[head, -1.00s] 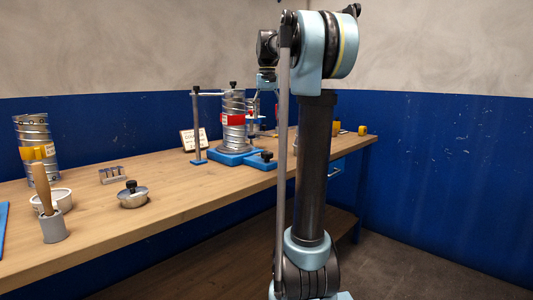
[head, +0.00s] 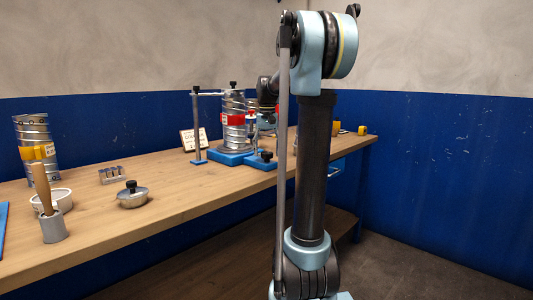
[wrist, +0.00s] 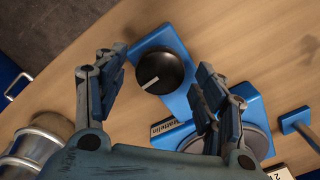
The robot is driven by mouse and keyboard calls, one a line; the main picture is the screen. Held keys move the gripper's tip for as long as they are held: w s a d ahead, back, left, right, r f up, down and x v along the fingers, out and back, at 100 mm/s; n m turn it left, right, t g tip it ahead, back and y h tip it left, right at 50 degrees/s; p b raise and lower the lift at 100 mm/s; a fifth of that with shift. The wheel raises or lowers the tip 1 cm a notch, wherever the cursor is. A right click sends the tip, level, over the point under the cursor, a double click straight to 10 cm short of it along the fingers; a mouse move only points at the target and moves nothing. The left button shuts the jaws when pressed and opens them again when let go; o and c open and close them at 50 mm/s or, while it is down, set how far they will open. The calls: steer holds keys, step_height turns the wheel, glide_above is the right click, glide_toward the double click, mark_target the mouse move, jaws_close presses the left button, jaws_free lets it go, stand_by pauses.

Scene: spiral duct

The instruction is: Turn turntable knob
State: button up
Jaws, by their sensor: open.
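The turntable knob (wrist: 165,72) is black and round with a white line across its top. It sits on a blue base (wrist: 152,42) in the wrist view. It also shows small in the head view (head: 266,155). My gripper (wrist: 158,68) is open, with one finger to each side of the knob in the picture. Contact with the knob cannot be told. A metal spiral duct (head: 233,106) with a red band stands upright on the blue turntable stand (head: 225,157). In the head view my gripper is mostly hidden behind my arm and the duct.
A blue-footed post (head: 197,130) with a horizontal arm stands beside the duct. A small card (head: 188,140) is behind it.

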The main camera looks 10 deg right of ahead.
steer(key=shift+f, duration=0.25)
steer(key=c, duration=1.1)
steer(key=shift+o, duration=0.2)
steer(key=shift+n, duration=0.3)
